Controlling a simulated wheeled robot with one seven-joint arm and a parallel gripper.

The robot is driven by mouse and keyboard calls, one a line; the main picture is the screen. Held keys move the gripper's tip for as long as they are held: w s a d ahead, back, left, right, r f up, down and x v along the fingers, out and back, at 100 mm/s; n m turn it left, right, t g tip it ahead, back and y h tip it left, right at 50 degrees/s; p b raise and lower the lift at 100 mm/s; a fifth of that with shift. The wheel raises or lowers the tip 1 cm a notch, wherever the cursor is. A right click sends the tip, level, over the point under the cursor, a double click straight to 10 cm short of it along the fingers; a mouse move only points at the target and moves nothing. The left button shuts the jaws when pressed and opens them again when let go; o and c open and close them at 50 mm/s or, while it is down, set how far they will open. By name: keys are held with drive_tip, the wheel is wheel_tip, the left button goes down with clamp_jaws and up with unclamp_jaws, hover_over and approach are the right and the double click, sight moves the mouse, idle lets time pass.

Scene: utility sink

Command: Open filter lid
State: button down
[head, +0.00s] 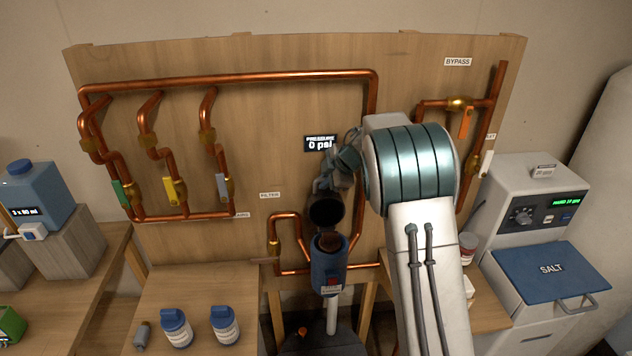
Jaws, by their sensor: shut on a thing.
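The blue filter housing (329,266) stands upright on a pipe below the "FILTER" label, with a red label on its front. The dark round filter lid (326,212) is tipped up above and behind the housing, its hollow underside facing me. My gripper (325,186) is at the top edge of the lid, shut on it. The fingertips are small, dark and partly hidden by the lid, so the exact grip does not show. My arm comes in from the right, in front of the board.
Copper pipes with green, yellow and grey valve handles (221,187) run along the wooden board (270,130). Two blue-capped bottles (225,324) stand on the front left bench. A salt unit (550,270) is at right.

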drive_tip(key=shift+w, duration=0.1)
idle(0.4)
drive_tip(key=c, duration=1.7)
unclamp_jaws()
drive_tip(key=shift+c, duration=0.2)
drive_tip(key=b+v, duration=0.2)
drive_tip(key=v, duration=1.1)
drive_tip(key=shift+d+r, duration=0.15)
drive_tip(key=shift+r, duration=0.15)
